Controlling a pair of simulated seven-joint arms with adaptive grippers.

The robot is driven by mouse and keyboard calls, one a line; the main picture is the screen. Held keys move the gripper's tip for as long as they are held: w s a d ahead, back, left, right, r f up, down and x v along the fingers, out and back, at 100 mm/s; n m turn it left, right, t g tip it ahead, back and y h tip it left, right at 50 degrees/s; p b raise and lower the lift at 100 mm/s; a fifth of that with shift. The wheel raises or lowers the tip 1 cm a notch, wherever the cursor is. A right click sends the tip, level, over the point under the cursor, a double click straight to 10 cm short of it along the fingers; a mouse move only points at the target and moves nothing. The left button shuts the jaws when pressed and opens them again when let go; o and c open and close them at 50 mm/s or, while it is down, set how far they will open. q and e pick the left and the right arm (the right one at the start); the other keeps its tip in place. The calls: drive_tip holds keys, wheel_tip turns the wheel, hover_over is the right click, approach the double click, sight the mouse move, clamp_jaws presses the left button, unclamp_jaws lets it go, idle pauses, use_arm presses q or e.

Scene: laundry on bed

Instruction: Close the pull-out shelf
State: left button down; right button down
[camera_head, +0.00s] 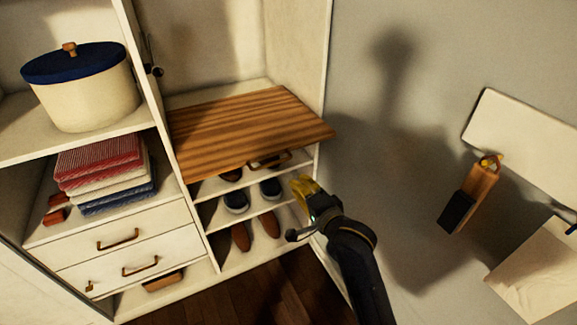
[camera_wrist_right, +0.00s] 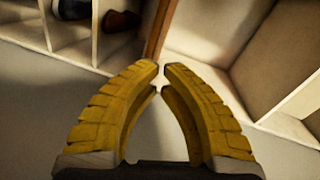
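The pull-out shelf (camera_head: 245,125) is a striped brown wooden board in the right part of the closet. It stands out past the closet front, over the shoe shelves. A dark handle (camera_head: 268,161) is on its front edge. My right gripper (camera_head: 303,184) has yellow fingers and is just below and right of the shelf's front, apart from the handle. In the right wrist view its fingertips (camera_wrist_right: 161,68) nearly meet, with nothing between them. A brown wooden edge (camera_wrist_right: 158,28), probably the shelf's, shows beyond the fingertips. My left gripper is not in view.
Shoes (camera_head: 237,200) sit on white shelves under the board. On the left are folded textiles (camera_head: 105,175), drawers (camera_head: 125,248) and a blue-lidded pot (camera_head: 85,92). A grey wall (camera_head: 400,150) stands at right, with a brush-like item (camera_head: 470,198) on it. The pulled-out board's top is clear.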

drive_tip(key=m, duration=0.2)
approach(276, 163)
drive_tip(key=x, duration=0.8)
drive_tip(key=shift+w, duration=0.1)
drive_tip(key=shift+w, duration=0.1)
idle(0.4)
